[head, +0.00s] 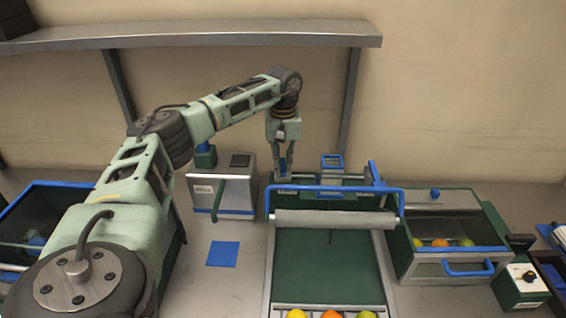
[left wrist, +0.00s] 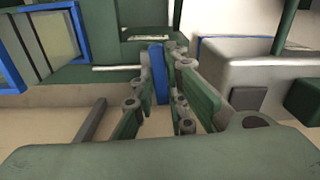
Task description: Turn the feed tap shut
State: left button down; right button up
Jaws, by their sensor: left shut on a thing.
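The feed tap shows as an upright blue lever at the back left of the green feed unit; it shows best in the left wrist view (left wrist: 159,74). My left gripper (head: 283,170) reaches down to it from above, behind the blue bar. Its fingers are shut on the blue lever, one on each side, as the left wrist view also shows (left wrist: 166,62). The lower part of the tap is hidden in the head view. My right gripper is not in view.
A green belt (head: 325,268) with a grey roller (head: 335,219) runs toward me, fruit at its near end. A grey box (head: 230,190) stands left of the tap, a blue square (head: 223,254) before it. At right is a fruit bin (head: 450,268). A shelf (head: 200,34) hangs above.

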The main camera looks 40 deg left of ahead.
aim_at(283, 165)
pick_arm(q)
jog(key=shift+w+r+m, duration=0.1)
jog(key=shift+m, duration=0.5)
jog(key=c, duration=1.8)
grip_release()
jog(key=shift+o, duration=0.2)
notch_tip(283, 165, up, 12)
jog(key=shift+d, duration=0.1)
